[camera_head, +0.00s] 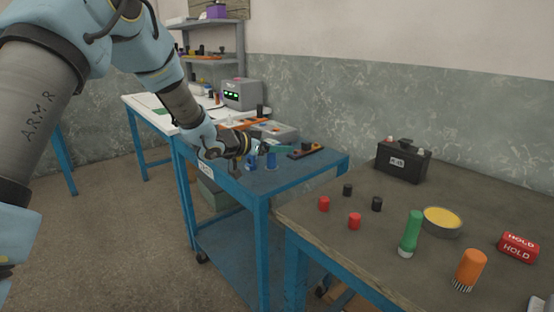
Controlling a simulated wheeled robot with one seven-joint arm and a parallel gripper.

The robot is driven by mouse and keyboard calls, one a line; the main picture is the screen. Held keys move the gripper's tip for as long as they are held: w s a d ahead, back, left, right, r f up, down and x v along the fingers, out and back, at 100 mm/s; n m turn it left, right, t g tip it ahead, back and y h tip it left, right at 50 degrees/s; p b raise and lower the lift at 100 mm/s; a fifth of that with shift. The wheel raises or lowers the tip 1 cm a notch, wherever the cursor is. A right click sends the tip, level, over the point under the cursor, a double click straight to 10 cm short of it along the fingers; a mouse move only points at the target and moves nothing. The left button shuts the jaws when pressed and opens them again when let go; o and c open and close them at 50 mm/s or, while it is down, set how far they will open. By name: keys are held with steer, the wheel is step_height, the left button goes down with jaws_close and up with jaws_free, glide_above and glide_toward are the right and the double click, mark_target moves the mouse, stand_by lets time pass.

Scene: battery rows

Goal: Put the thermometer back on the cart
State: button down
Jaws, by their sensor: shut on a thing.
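My gripper (257,151) is at the end of my arm, over the top of the blue cart (290,178) in the middle of the view. A small teal-green thing (281,149) sticks out to the right from its jaws. I take it for the thermometer, but it is small and partly hidden by the gripper. The jaws are shut on it. I cannot tell whether it touches the cart top. Small blue things (271,161) show just below and beside the gripper.
A dark tray with an orange item (306,151) lies at the cart's back right. A white bench with a grey meter (241,94) stands behind. The near right table (330,235) holds a black battery (404,160), a green flashlight (411,233), a yellow tin (442,220) and several caps.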

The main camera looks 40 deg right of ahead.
steer(key=shift+f, duration=1.75)
steer(key=shift+f, duration=0.1)
jaws_free()
steer(key=shift+a, duration=0.15)
steer(key=b+v, duration=0.1)
steer(key=v, duration=1)
steer(key=shift+a+r, duration=0.25)
steer(key=shift+a, duration=0.1)
steer(key=shift+w, duration=0.1)
